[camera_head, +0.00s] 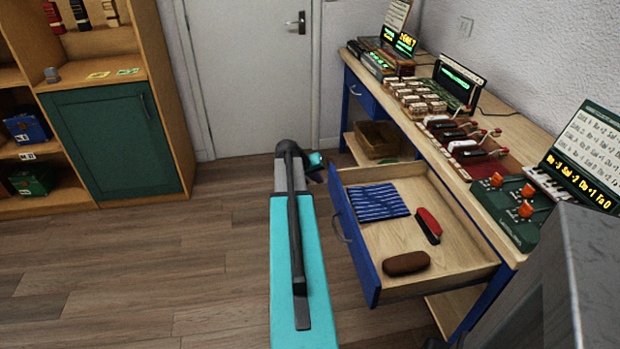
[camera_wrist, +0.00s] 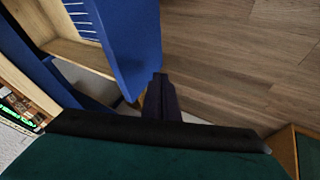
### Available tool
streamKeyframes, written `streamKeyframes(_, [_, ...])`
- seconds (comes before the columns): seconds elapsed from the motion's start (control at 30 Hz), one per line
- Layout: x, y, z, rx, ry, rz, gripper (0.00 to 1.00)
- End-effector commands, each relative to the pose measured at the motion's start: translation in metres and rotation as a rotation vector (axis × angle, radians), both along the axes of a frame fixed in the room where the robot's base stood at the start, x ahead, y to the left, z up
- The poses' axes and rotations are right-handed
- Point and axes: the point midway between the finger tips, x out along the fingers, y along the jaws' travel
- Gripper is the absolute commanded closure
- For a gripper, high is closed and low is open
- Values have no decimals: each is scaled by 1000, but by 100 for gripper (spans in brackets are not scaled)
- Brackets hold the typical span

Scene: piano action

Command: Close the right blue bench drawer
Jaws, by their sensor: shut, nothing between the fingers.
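The right blue bench drawer (camera_head: 355,238) is pulled well out of the wooden bench, its blue front facing left with a grey handle (camera_head: 340,230). Inside lie a blue striped cloth (camera_head: 378,202), a red-and-black brush (camera_head: 428,226) and a brown oval object (camera_head: 406,263). My gripper (camera_head: 322,168) is near the far front corner of this drawer, partly hidden behind my own arm. In the wrist view my shut, empty gripper (camera_wrist: 160,78) shows close beside the end of the blue drawer front (camera_wrist: 132,38). I cannot tell whether they touch.
Another blue bench drawer (camera_head: 363,96) farther back looks shut. A wooden box (camera_head: 377,139) sits on the lower shelf beneath it. The bench top (camera_head: 490,200) carries several devices. A green-doored cabinet (camera_head: 112,140) stands at left, with clear wooden floor (camera_head: 170,260) between.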

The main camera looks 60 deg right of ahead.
Motion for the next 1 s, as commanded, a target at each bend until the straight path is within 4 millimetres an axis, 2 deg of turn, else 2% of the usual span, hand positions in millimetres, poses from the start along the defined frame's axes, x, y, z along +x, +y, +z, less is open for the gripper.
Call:
streamKeyframes(0.1, [-12,-9,2,0,-1,-2,100])
streamKeyframes(0.3, [-22,-17,2,-1,0,0,100])
streamKeyframes(0.63, [-23,-18,1,-1,0,1,100])
streamKeyframes(0.67, [-28,10,2,0,0,2,100])
streamKeyframes(0.7, [-24,-5,1,0,-1,1,100])
streamKeyframes(0.73, [-24,-9,1,0,-1,1,100])
streamKeyframes(1.0, [-24,-21,1,-1,-1,9,100])
